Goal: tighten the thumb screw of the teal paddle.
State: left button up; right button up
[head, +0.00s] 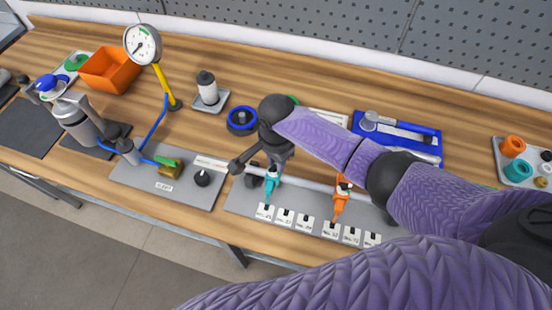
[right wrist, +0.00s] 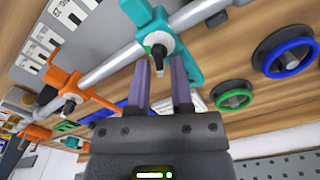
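The teal paddle (head: 270,190) sits on the grey shaft (head: 314,184) above the labelled plate (head: 242,197). In the right wrist view the teal paddle's hub (right wrist: 178,26) surrounds the shaft, and its dark thumb screw (right wrist: 158,49) points toward my right gripper (right wrist: 161,64). The two purple fingers are apart, with the screw's end between or just beyond their tips; contact cannot be told. In the head view my right gripper (head: 273,164) is over the teal paddle and partly hides it. My left gripper is not in view.
An orange paddle (head: 341,203) is on the same shaft to the right. Blue (head: 242,121) and green rings lie behind the shaft. A blue tool tray (head: 394,137) is at the back. A gauge (head: 143,45), orange bin (head: 110,69) and grey cylinder (head: 78,121) stand left.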

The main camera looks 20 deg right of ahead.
grip_shut()
jog(key=shift+r+m+p, duration=0.15)
jog(key=shift+m+p, duration=0.15)
jog(key=shift+p, duration=0.35)
jog(key=m+p, duration=0.3)
jog(key=p, duration=0.1)
jog(key=shift+s+r, duration=0.1)
jog(key=shift+s, duration=0.05)
jog(key=shift+m+p, duration=0.3)
jog(key=shift+m, duration=0.1)
jog(key=m+p, duration=0.1)
jog(key=m, duration=0.1)
jog(key=m+p, duration=0.1)
jog(key=m, duration=0.1)
jog(key=shift+s+f+m, duration=0.15)
jog(key=shift+f+m, duration=0.05)
jog(key=shift+m, duration=0.1)
jog(key=shift+m+p, duration=0.6)
jog(key=shift+m, duration=1.5)
